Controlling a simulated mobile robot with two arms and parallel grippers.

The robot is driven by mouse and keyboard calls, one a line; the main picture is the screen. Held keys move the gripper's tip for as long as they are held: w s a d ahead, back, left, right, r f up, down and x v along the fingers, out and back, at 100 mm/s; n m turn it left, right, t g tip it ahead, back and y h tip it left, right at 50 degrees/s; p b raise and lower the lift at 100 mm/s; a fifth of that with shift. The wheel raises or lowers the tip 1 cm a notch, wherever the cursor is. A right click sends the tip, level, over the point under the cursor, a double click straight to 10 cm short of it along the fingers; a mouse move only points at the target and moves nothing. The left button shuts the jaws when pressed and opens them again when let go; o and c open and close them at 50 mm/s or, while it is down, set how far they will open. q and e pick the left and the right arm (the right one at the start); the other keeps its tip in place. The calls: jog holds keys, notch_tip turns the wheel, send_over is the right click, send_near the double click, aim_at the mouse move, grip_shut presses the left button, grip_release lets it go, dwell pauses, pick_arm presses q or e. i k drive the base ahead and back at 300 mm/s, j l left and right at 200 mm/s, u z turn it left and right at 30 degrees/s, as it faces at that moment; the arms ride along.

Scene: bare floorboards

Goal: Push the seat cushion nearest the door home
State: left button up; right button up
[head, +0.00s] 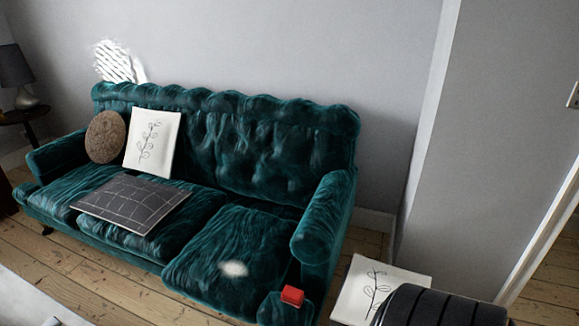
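The green velvet sofa (275,150) stands against the grey wall in the head view. Its right-hand seat cushion (215,275) is the one nearest the door opening at the right. This cushion's front appears to jut out past the middle seat cushion (195,210). A pale round patch shows on its top. Its right side runs along the sofa's right armrest (325,215). The left seat cushion (65,195) lies at the far end. Neither of my grippers is in view.
A dark checked flat cushion (130,203), a white leaf-print pillow (153,145) and a round brown pillow (105,138) are on the sofa. A red block (292,296) is by the right armrest's front. Another leaf-print pillow (350,285) and a black striped item (440,308) are at lower right.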

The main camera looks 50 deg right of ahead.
aim_at(236, 267)
jog(key=z, duration=1.35)
